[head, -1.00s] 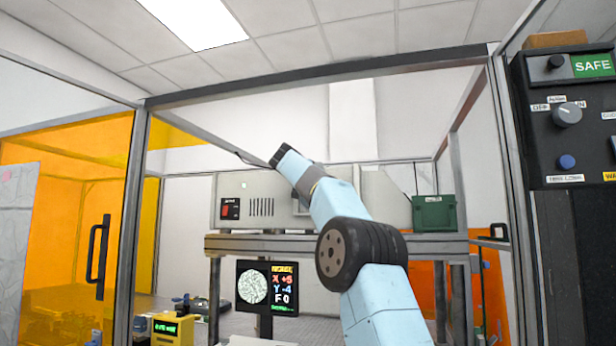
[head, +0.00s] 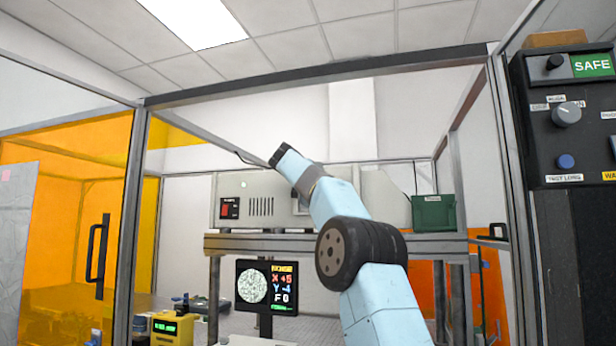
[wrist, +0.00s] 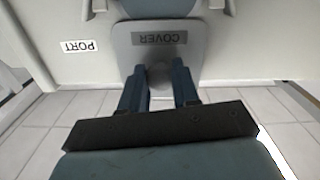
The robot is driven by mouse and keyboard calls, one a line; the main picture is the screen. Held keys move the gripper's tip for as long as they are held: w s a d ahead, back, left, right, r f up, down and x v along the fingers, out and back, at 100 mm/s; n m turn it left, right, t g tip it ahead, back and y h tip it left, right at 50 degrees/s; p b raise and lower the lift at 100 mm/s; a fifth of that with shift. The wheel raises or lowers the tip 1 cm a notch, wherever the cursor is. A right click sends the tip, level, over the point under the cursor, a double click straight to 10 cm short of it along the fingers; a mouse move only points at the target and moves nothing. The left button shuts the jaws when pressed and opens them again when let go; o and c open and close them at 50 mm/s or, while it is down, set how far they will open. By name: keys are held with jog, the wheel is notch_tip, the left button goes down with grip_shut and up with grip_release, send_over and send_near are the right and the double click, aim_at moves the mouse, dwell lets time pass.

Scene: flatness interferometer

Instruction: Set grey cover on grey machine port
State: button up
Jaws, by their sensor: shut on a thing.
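The grey cover (wrist: 195,57) is a rounded plate with a dark label reading COVER, upside down in the wrist view. My gripper (wrist: 159,72) is shut on the cover's narrow lower part, one dark blue finger on each side. The pale grey wall behind it carries a white PORT label (wrist: 79,46), left of the cover. The port opening is not visible, and I cannot tell whether the cover touches the wall. In the head view the grey machine (head: 262,207) stands on a raised bench behind my arm. My gripper and the cover are hidden there.
A green box (head: 433,213) sits on the bench (head: 290,243) right of my arm. A monitor (head: 267,287) is below it. Frame posts and an orange panel with a black handle (head: 98,262) stand left. A control panel (head: 566,115) reading SAFE is close at right.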

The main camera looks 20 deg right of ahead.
jog(key=shift+f, duration=2.05)
dwell(2.1)
jog(key=shift+f, duration=0.25)
grip_shut()
jog(key=shift+w+d+f, duration=0.1)
jog(key=shift+f, duration=0.35)
jog(key=shift+w, duration=0.1)
jog(key=shift+f, duration=0.15)
dwell(0.3)
jog(key=shift+f, duration=1.25)
dwell(1.0)
